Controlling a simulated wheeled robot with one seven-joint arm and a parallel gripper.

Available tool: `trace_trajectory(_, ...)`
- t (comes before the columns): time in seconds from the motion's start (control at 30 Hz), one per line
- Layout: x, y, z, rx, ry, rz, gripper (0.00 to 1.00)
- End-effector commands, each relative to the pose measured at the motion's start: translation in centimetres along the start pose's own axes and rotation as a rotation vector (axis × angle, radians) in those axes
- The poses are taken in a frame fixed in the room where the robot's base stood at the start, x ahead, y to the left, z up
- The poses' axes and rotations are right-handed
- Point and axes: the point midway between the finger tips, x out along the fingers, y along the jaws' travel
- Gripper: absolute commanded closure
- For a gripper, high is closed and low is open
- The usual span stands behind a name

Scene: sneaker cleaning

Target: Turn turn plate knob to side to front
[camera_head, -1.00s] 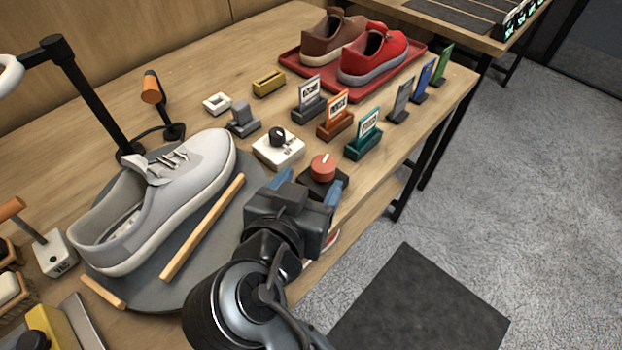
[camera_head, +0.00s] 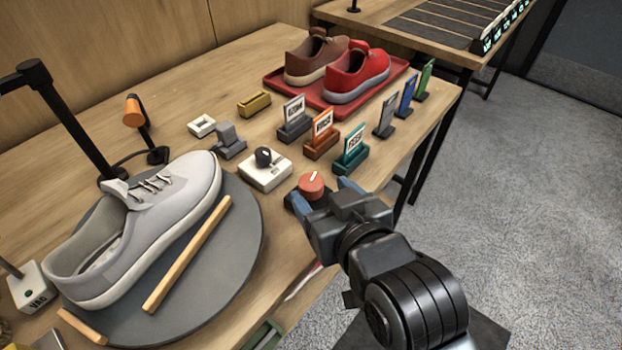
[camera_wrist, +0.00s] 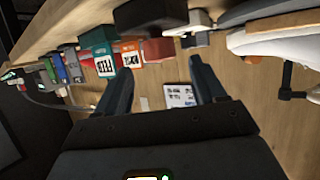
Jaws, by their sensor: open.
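A round red knob (camera_head: 311,186) with a white pointer mark sits on a dark base near the table's front edge in the head view. Its mark points away from me and slightly right. My gripper (camera_head: 322,194) is open at the knob's near side, one blue finger toward its left and the other toward its right. I cannot tell whether the fingers touch it. In the wrist view my open gripper (camera_wrist: 157,78) has nothing clamped between its fingers. The grey turn plate (camera_head: 245,245) bears a pale grey sneaker (camera_head: 140,225) and a wooden stick (camera_head: 188,254).
A white box (camera_head: 265,173) with a black knob stands just beyond the red knob. Upright teal (camera_head: 351,155) and orange (camera_head: 322,136) cards in holders stand to the right. A red tray (camera_head: 275,84) with two shoes is at the back. Floor lies past the right table edge.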

Motion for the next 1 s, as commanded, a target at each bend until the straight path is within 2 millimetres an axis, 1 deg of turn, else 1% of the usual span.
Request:
trace_trajectory(0.1, 2.0, 0.0, -0.1, -0.002, 0.000, 0.000, 0.30)
trace_trajectory(0.3, 4.6, -0.1, 0.0, -0.002, 0.000, -0.001, 0.30)
trace_trajectory(0.4, 5.3, 0.0, 0.0, -0.001, -0.002, 0.000, 0.30)
trace_trajectory(0.5, 5.6, 0.0, 0.0, -0.001, -0.001, 0.000, 0.30)
trace_trajectory(0.73, 5.6, -0.1, 0.0, -0.001, -0.001, 0.000, 0.30)
trace_trajectory(1.0, 5.6, -0.1, 0.1, -0.001, -0.002, 0.000, 0.56)
